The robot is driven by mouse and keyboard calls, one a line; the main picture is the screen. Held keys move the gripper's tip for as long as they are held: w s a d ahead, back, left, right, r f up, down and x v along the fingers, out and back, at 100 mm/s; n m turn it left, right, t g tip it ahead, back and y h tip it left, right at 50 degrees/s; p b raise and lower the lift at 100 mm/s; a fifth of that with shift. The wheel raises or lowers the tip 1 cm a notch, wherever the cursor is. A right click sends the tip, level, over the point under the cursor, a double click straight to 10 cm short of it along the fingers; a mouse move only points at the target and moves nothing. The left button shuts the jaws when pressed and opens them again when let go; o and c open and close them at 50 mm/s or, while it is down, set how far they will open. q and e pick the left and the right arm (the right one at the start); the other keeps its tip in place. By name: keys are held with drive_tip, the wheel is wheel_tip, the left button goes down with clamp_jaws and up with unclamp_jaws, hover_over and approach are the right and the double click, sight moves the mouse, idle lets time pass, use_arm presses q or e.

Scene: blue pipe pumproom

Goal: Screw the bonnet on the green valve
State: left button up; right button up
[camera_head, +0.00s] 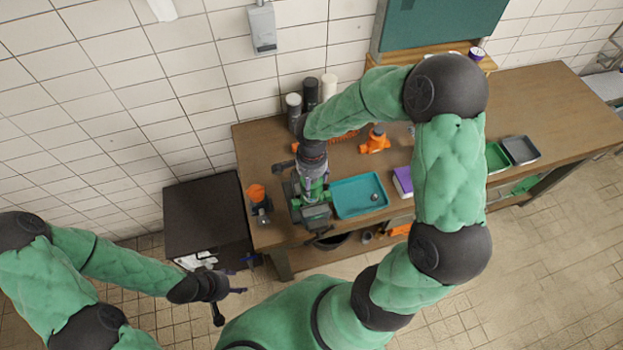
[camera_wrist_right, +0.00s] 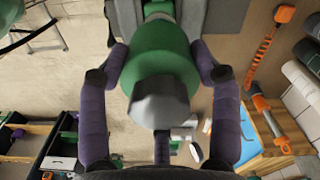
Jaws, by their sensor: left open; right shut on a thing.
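The green valve (camera_head: 312,188) stands near the front left edge of the wooden workbench, partly hidden under my right arm. My right gripper (camera_wrist_right: 159,62) comes down on it from above. In the right wrist view its two fingers are closed around the sides of a round green bonnet (camera_wrist_right: 152,50) with a grey hexagonal top (camera_wrist_right: 159,101). The bonnet sits in line with the valve below; the joint between them is hidden, so I cannot tell how tight it is. My left gripper (camera_head: 230,301) is open and empty, low in front of the dark cabinet, away from the valve.
A teal tray (camera_head: 346,207) holding a small grey part lies right of the valve. An orange-topped fitting (camera_head: 258,200) stands on its left. An orange valve (camera_head: 376,140), a purple box (camera_head: 403,180) and several bottles are behind and right. A dark cabinet (camera_head: 205,212) adjoins the bench.

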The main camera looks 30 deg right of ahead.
drive_tip(key=shift+f+b, duration=1.3)
drive_tip(key=shift+b, duration=0.25)
drive_tip(key=shift+f, duration=0.1)
drive_tip(key=shift+f+b, duration=0.8)
drive_tip(key=shift+b, duration=0.25)
drive_tip(key=shift+f+b, duration=0.2)
drive_tip(key=shift+b, duration=0.3)
drive_tip(key=shift+f+b, duration=0.35)
drive_tip(key=shift+b, duration=0.45)
idle(1.1)
